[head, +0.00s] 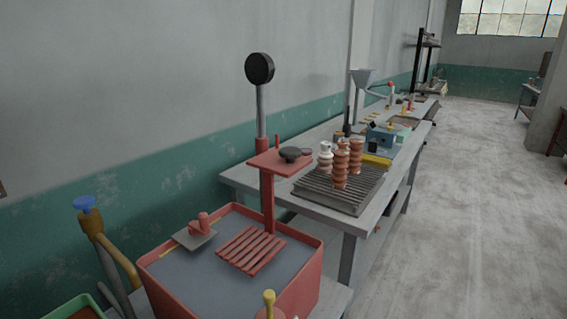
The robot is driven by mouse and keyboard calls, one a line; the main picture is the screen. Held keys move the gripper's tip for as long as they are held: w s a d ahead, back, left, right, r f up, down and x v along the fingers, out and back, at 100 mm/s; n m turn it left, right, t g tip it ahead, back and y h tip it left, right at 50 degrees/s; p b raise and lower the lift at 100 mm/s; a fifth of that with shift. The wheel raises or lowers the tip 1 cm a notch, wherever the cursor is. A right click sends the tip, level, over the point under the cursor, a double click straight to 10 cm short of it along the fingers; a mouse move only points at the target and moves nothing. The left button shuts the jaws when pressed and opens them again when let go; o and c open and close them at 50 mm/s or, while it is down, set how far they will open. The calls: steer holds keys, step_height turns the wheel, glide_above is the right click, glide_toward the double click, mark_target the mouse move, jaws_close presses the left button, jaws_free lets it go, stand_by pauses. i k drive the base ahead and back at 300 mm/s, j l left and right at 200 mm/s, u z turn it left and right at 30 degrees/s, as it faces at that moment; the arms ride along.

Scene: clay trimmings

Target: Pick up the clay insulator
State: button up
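Ribbed insulators stand upright, close together, on a dark slatted rack (350,205) on the grey workbench in the head view. The front one is a reddish-brown clay insulator (341,165). Another brown clay insulator (356,154) stands just behind it to the right. A whitish insulator (325,158) stands to the left, its lower part brownish. The front one partly overlaps its neighbours, so I cannot tell whether they touch. My gripper is not in view.
A red-rimmed tub (318,262) with a tall red press-like stand (267,205) is in the foreground, left of the rack. A blue box (381,136) and a grey funnel (362,76) are farther along the bench. The concrete floor (450,220) at right is clear.

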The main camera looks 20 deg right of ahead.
mark_target(324, 158)
steer(key=i+l+u, duration=0.35)
steer(key=l+u, duration=0.2)
steer(key=i+l+u, duration=0.1)
steer(key=l+u, duration=0.15)
